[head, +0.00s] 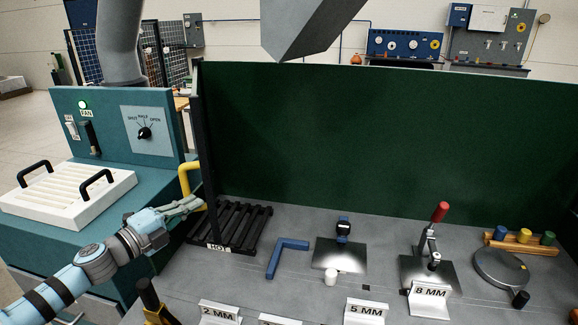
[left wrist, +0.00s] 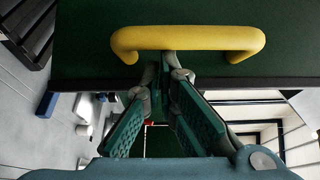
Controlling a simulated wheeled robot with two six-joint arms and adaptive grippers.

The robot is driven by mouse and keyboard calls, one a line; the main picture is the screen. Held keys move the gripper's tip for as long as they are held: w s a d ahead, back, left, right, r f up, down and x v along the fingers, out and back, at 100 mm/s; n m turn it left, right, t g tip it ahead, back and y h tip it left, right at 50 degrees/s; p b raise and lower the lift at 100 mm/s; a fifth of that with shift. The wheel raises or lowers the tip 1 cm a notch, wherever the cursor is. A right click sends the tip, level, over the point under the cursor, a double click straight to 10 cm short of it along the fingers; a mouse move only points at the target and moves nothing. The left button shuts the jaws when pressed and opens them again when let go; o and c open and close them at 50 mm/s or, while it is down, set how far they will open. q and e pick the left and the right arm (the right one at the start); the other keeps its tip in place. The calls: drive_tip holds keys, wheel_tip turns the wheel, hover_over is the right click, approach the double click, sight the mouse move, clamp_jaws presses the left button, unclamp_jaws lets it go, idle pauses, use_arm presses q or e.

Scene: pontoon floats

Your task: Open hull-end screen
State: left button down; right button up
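The hull-end screen is a tall dark green panel (head: 390,140) with a dark upright edge post, standing along the back of the grey bench. Its yellow bar handle (head: 186,178) is at the panel's left end. In the left wrist view the handle (left wrist: 190,38) crosses the top of the picture, in front of the green panel (left wrist: 85,25). My left gripper (head: 202,202) is at the handle, its fingertips (left wrist: 165,66) by the middle of the bar. The fingers look parted by a narrow gap; the bar partly hides the tips, so contact is unclear. My right gripper is out of view.
A teal cabinet (head: 165,125) with a white slatted tray (head: 65,195) stands left. A black rack (head: 235,225), blue angle piece (head: 287,255), red-handled clamp (head: 432,235) and number signs (head: 430,292) occupy the bench. A grey hood (head: 305,28) hangs above.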

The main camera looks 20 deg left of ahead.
use_arm(q)
drive_tip(key=s+a+b, duration=0.2)
drive_tip(key=a, duration=0.6)
drive_tip(key=s+a+b, duration=0.2)
drive_tip(key=a, duration=0.6)
drive_tip(key=shift+s+r+h+b, duration=0.2)
drive_tip(key=shift+s+h+b, duration=0.15)
drive_tip(key=shift+s+h, duration=0.05)
drive_tip(key=shift+a, duration=0.1)
